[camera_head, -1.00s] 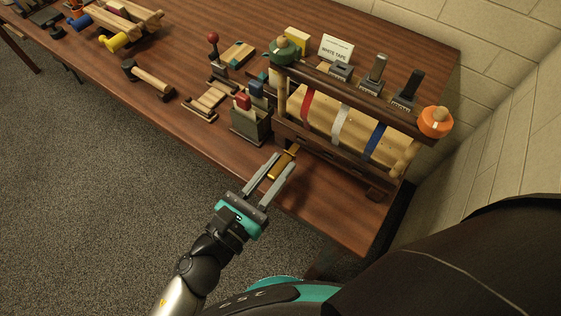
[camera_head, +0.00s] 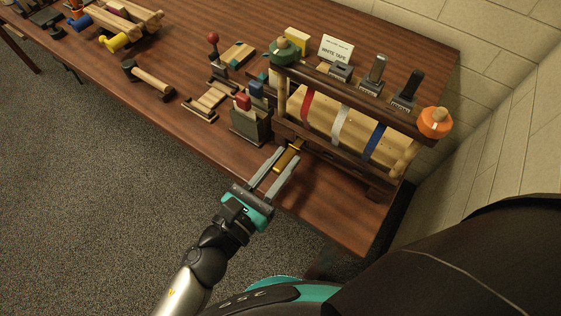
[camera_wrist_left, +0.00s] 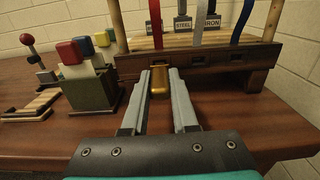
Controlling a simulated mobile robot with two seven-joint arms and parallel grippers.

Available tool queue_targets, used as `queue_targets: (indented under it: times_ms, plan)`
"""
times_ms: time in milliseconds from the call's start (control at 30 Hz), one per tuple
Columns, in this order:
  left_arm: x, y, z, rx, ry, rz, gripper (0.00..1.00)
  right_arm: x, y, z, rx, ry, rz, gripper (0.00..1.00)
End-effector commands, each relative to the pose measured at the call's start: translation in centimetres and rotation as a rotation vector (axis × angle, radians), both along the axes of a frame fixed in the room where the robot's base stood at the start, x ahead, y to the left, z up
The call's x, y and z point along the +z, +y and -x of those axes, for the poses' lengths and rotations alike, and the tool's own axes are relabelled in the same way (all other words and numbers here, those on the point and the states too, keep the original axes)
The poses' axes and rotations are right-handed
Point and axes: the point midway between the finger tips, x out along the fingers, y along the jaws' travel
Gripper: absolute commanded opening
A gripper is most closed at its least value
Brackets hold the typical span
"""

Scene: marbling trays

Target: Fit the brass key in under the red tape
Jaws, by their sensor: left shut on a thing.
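My left gripper (camera_head: 288,154) is shut on the brass key (camera_head: 287,158), which lies lengthwise between the fingers. The key also shows in the left wrist view (camera_wrist_left: 160,78). Its far end is at the front of the rack's dark base (camera_wrist_left: 225,63), below the red tape (camera_head: 307,104). I cannot tell whether the tip is inside an opening there. The red tape runs over the pale wooden drum, left of the white tape (camera_head: 340,125) and blue tape (camera_head: 375,142). In the left wrist view the red tape (camera_wrist_left: 155,22) hangs just above the key. My right gripper is out of view.
A grey-green holder (camera_head: 250,127) with red and blue-topped pieces stands close left of the rack. An orange knob (camera_head: 435,122) and a green knob (camera_head: 283,50) sit at the rack's ends.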

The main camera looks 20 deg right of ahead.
Motion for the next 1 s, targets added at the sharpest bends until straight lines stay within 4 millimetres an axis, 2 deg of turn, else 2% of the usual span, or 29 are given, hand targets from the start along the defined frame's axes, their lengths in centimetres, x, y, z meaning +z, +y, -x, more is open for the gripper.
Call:
queue_targets:
  times_ms: [967,1000]
  plan:
    - [0.0,-1.7,-1.3,0.000,-0.001,0.001,0.00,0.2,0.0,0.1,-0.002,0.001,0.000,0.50]
    - [0.0,-1.7,-1.3,0.000,0.000,0.000,0.29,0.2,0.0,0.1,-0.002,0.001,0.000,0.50]
